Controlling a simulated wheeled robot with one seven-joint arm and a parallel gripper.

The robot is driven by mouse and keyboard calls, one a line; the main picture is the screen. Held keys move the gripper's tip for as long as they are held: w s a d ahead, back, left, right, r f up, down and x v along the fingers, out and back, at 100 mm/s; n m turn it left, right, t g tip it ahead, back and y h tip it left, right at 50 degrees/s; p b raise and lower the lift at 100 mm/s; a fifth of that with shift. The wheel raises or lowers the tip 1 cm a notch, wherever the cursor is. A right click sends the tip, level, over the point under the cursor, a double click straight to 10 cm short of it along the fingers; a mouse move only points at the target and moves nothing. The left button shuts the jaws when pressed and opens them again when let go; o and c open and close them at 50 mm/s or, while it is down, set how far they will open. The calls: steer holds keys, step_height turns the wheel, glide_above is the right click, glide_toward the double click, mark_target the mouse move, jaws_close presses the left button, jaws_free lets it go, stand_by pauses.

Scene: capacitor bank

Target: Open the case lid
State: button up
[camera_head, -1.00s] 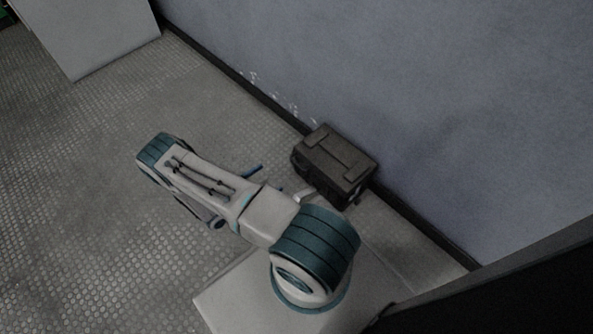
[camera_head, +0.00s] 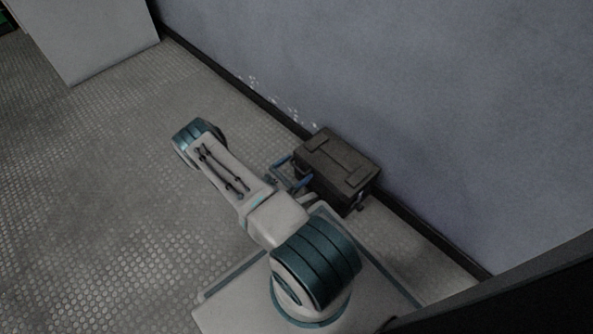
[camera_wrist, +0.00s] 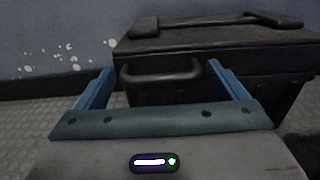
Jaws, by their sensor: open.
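The dark case (camera_head: 338,165) stands on the floor against the wall, with its lid (camera_head: 340,158) down. In the wrist view the case (camera_wrist: 255,85) fills the right and centre, and the lid (camera_wrist: 215,38) shows as its upper part with a raised strip on top. A dark handle (camera_wrist: 162,72) sticks out from the near side, below the lid's edge. My gripper (camera_wrist: 155,80) is open, its two blue fingers apart on either side of the handle. I cannot tell whether they touch the case. In the head view my gripper (camera_head: 292,172) is at the case's left side, partly hidden by my arm.
The blue-grey wall (camera_head: 420,90) with a dark skirting rises right behind the case. A pale cabinet or panel (camera_head: 90,35) stands at the far upper left. The textured floor (camera_head: 90,170) to the left is clear.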

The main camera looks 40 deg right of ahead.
steer(key=shift+d, duration=0.4)
steer(key=c, duration=1.1)
steer(key=shift+r, duration=0.15)
